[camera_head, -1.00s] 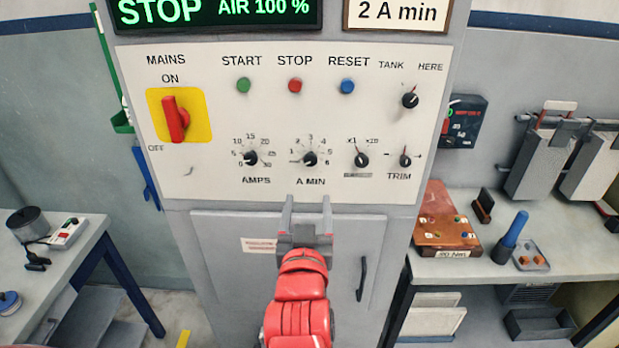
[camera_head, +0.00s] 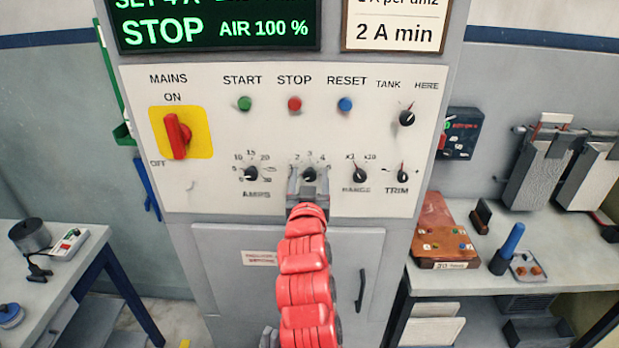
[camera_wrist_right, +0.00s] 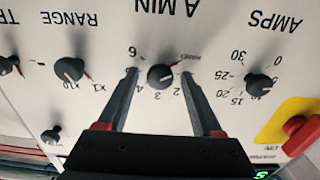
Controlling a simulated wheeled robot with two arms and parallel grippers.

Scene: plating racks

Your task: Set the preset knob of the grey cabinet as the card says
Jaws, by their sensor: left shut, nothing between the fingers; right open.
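The grey cabinet (camera_head: 210,240) has a white panel with a black A MIN knob (camera_head: 309,174). In the right wrist view, upside down, this knob (camera_wrist_right: 160,77) has a red pointer mark towards the picture's right, near the low end of the scale. My right gripper (camera_head: 309,178) is open, with its fingers (camera_wrist_right: 159,75) on either side of the knob and a gap at each side. The card (camera_head: 395,35) reads "2 A min" on its lower line; its upper line is cut off. My left gripper (camera_head: 269,337) barely shows at the bottom edge, shut and empty.
AMPS (camera_head: 250,174), RANGE (camera_head: 360,175) and TRIM (camera_head: 403,176) knobs flank the A MIN knob. Above are green, red and blue buttons and the red mains switch (camera_head: 177,136). The display (camera_head: 215,33) shows STOP. Benches stand at both sides.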

